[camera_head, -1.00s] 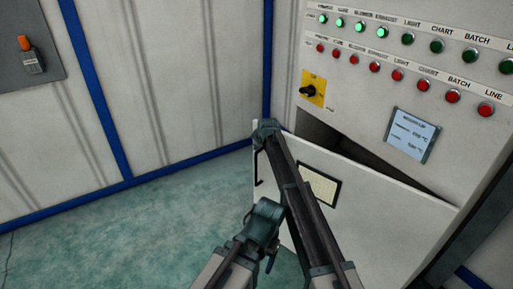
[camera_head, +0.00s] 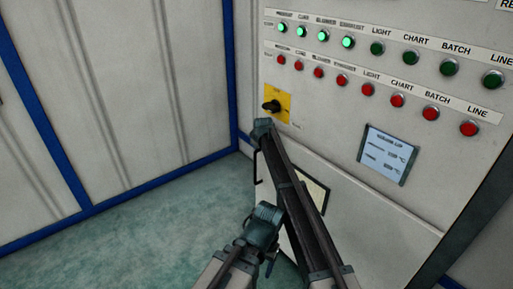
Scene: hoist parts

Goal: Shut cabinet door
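The cabinet door (camera_head: 375,205) is the pale lower panel of the control cabinet, with a dark handle (camera_head: 257,168) at its left edge and a framed label (camera_head: 316,193) partly behind my arm. It looks flush or nearly flush with the cabinet front; no dark gap shows along its top. One of my arms reaches up in front of the door to a teal end near the yellow switch. My other arm ends lower, in front of the floor and door. I cannot tell whether either touches the door. No fingertips can be made out on either arm.
Above the door are the cabinet's green and red buttons, a yellow switch plate (camera_head: 276,103) and a small display (camera_head: 388,154). White wall panels (camera_head: 150,80) with blue trim stand at the left. The green floor (camera_head: 130,235) at the lower left is clear.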

